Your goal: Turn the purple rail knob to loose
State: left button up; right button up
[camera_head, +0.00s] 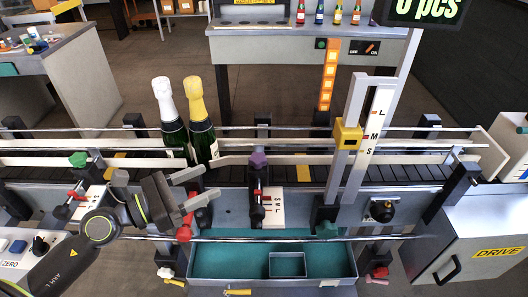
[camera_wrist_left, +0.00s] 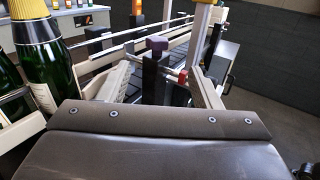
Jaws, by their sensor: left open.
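The purple rail knob (camera_head: 258,158) sits on top of a dark upright post at the front of the conveyor, near the middle of the head view. It also shows in the left wrist view (camera_wrist_left: 157,43), beyond the gripper body. A white scale plate (camera_head: 278,207) with letters stands just right of the post. My left gripper (camera_head: 211,181) is open and empty, its two pale fingers pointing right, left of the knob and apart from it. My right gripper is not in view.
Two green bottles, one white-topped (camera_head: 173,125) and one gold-topped (camera_head: 203,125), stand on the conveyor (camera_head: 330,173) behind my left gripper. A red clamp handle (camera_head: 186,228) is below the fingers. A green-lined tray (camera_head: 225,262) lies in front; a yellow-blocked post (camera_head: 348,135) stands right.

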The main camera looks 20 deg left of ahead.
aim_at(263, 155)
pick_arm(q)
jog(key=p+x, duration=0.5)
jog(key=x, duration=1)
jog(key=shift+w, duration=0.3)
jog(key=shift+w+d+f, duration=0.1)
jog(key=shift+w+d, duration=0.2)
